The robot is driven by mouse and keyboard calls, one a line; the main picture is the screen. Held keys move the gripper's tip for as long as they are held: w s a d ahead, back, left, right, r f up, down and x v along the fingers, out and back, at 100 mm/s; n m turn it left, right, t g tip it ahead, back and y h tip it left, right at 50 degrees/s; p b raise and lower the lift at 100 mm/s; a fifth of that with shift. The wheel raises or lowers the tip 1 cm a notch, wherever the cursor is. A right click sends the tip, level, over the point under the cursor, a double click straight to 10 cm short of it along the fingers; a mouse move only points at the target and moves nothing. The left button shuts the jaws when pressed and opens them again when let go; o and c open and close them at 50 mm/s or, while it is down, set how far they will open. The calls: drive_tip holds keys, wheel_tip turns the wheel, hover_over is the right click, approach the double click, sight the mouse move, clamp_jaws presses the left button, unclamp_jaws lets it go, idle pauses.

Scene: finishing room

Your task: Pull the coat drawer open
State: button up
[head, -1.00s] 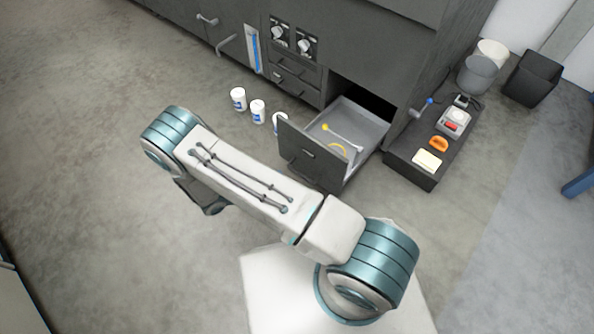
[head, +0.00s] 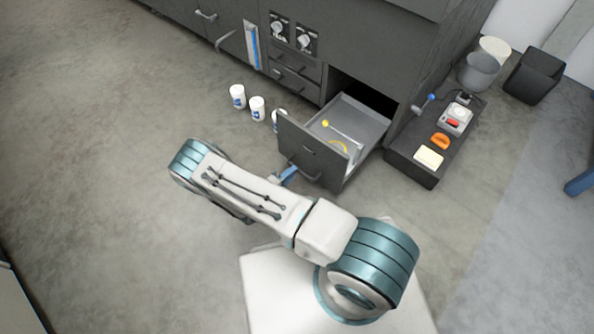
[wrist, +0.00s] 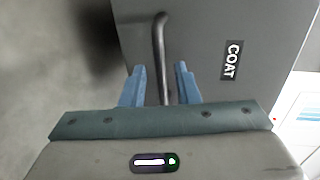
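The coat drawer (head: 340,178) stands out from the dark cabinet in the head view, its inside showing. Its grey front with the COAT label (wrist: 231,60) fills much of the wrist view. The dark bar handle (wrist: 159,38) runs between the two blue fingers of my gripper (wrist: 160,86). The fingers are apart, with a gap visible on each side of the bar. In the head view a blue finger (head: 289,173) shows by the drawer front; the rest of the gripper is hidden behind my arm.
A yellow-ended tool (head: 342,133) lies in the drawer. White tubs (head: 257,108) stand on the floor to its left. A low dark bench (head: 408,168) with a sponge (head: 428,157) and other items is close on the right. The floor at left is clear.

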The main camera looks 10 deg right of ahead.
drive_tip(key=shift+b+x, duration=0.35)
drive_tip(key=shift+x, duration=1.7)
clamp_jaws()
drive_tip(key=shift+w, duration=0.1)
